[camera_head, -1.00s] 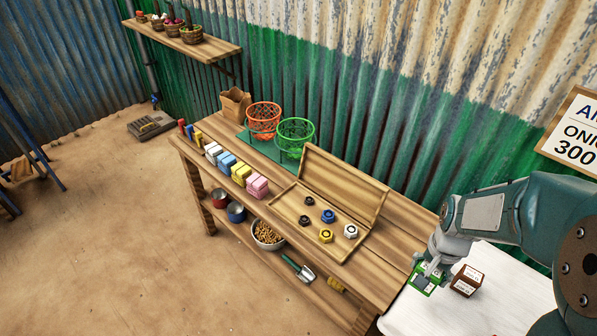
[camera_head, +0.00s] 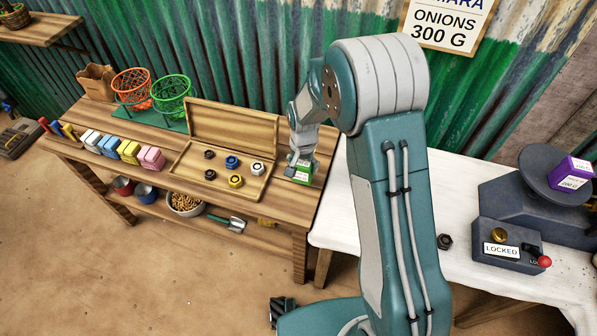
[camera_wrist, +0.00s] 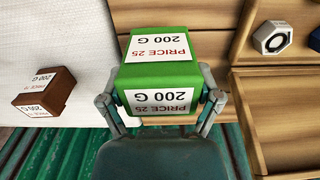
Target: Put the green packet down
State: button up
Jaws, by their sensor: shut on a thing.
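The green packet (camera_wrist: 143,79) has white labels reading "PRICE 25" and "200 G". My gripper (camera_wrist: 161,104) is shut on it, one finger on each side, in the wrist view. In the head view the green packet (camera_head: 299,175) is at the right end of the wooden bench (camera_head: 318,192), just right of the open wooden box, with my gripper (camera_head: 301,166) above it. I cannot tell whether its underside touches the bench top. My arm covers part of the white table beside it.
The wooden box (camera_head: 263,184) holds several coloured nuts. A brown packet (camera_wrist: 45,91) lies on the white table (camera_wrist: 60,25). A purple packet (camera_head: 573,172) is on a dark scale (camera_head: 535,205) at the right. A dark nut (camera_head: 444,241) lies on the table.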

aim_at(298, 173)
jog(key=shift+w+a+f, duration=0.2)
jog(key=shift+w+f, duration=0.2)
jog(key=shift+f, duration=0.1)
jog(key=f, duration=0.1)
jog(key=a+f, duration=0.1)
jog(key=f, duration=0.1)
jog(key=shift+w+a+f, duration=0.1)
jog(key=shift+a+f, duration=0.1)
jog(key=shift+d, duration=0.25)
jog(key=o, duration=1.1)
jog(key=shift+d, duration=0.2)
jog(key=shift+a, duration=0.1)
jog(key=shift+a, duration=0.15)
notch_tip(298, 173, up, 12)
jog(key=shift+r, duration=0.1)
